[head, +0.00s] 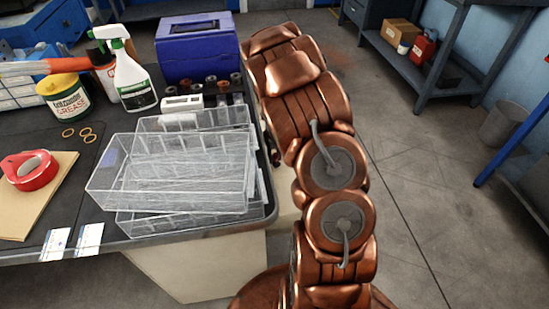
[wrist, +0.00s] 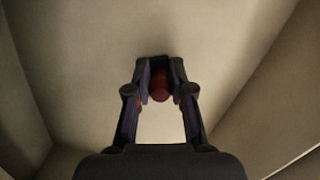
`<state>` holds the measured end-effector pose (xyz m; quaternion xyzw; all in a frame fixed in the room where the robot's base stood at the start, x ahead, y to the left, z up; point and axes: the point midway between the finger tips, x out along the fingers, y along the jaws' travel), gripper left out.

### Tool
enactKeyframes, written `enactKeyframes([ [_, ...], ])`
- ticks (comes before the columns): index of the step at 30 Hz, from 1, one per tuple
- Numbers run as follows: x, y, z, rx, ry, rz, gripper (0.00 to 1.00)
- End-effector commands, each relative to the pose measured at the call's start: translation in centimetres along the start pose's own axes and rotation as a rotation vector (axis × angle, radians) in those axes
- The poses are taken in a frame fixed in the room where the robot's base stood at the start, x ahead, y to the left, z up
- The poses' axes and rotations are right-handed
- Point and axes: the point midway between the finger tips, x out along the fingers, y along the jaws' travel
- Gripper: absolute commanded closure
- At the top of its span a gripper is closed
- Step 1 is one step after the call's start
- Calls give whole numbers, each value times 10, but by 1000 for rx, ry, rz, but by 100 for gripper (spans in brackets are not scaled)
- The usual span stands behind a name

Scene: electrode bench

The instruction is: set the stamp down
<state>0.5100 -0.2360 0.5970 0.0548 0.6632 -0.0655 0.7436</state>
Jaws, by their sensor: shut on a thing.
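My gripper (wrist: 161,72) shows in the wrist view, its two dark fingers shut on a small dark red, rounded thing, which I take to be the stamp (wrist: 160,88). Only its red end shows clearly; the rest is hidden between the fingertips. A plain beige surface lies beyond the fingers; I cannot tell whether the stamp touches it. In the head view my copper arm reaches away along the right side of the bench, and the gripper and stamp are hidden.
The dark bench (head: 113,195) holds stacked clear trays (head: 170,185), a spray bottle (head: 134,80), a grease tub (head: 64,98), red tape (head: 30,171) and a blue case (head: 198,48). Several small dark and red-topped things (head: 223,86) stand before the case. Floor (head: 440,190) at right is open. Beige walls (wrist: 275,90) flank my gripper.

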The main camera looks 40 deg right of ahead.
Motion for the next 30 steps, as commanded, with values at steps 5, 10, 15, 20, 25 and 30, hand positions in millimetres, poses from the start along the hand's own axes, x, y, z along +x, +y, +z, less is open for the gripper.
enactKeyframes([
  [5,12,1,-2,0,1,2,100],
  [10,11,1,-2,0,1,1,100],
  [15,14,1,-2,-1,2,1,77],
  [20,14,0,-2,-1,1,1,60],
  [25,14,0,-2,0,1,1,53],
  [30,14,0,-2,0,1,1,53],
])
